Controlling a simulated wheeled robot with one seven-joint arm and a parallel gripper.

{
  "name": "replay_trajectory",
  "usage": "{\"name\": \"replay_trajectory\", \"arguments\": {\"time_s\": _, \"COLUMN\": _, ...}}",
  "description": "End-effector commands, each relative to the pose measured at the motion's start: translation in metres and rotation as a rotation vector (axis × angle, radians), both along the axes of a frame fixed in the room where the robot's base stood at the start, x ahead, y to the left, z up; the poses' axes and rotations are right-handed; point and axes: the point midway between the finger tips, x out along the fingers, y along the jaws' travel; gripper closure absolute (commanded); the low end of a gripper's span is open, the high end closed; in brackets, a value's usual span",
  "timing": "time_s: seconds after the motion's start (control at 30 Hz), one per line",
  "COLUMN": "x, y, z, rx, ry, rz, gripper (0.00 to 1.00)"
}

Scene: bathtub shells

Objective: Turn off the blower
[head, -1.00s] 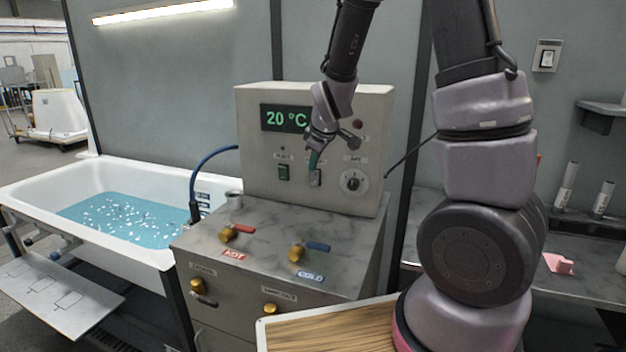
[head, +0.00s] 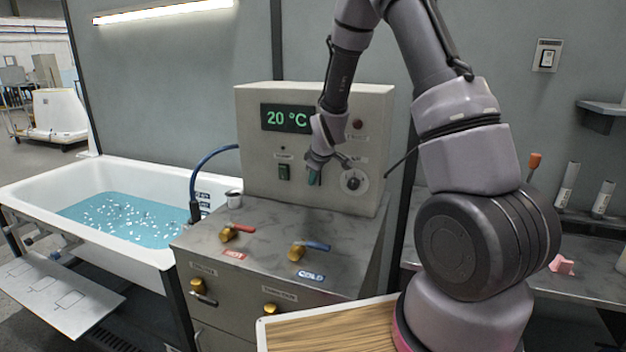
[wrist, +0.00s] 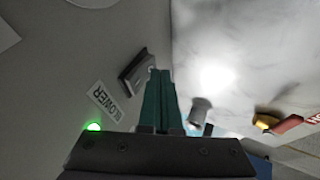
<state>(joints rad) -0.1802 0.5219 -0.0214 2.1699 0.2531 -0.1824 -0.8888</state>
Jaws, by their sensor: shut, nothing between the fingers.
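The control box (head: 255,180) stands on a grey marbled counter. A green lamp (wrist: 93,127) glows next to the label. My gripper (wrist: 158,76) is shut and empty, its teal fingertips right beside the switch; I cannot tell whether they touch it. In the head view my gripper (head: 314,180) covers the blower switch. Another switch (head: 284,172) is to its left on the box.
A round dial (head: 354,181) is right of my gripper. The display (head: 286,118) reads 20 °C. Hot (head: 236,231) and cold (head: 308,249) valve handles sit on the counter (head: 270,255) below. A white tub (head: 130,245) of blue water is at left.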

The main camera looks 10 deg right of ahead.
Motion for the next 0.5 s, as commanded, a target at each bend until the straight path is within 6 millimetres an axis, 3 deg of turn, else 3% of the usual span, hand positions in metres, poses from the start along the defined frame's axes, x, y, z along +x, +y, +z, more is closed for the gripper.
{"name": "replay_trajectory", "arguments": {"time_s": 0.5, "x": 0.0024, "y": -0.0007, "z": -0.0040, "rx": -0.026, "ry": -0.033, "rz": 0.001, "gripper": 1.00}}
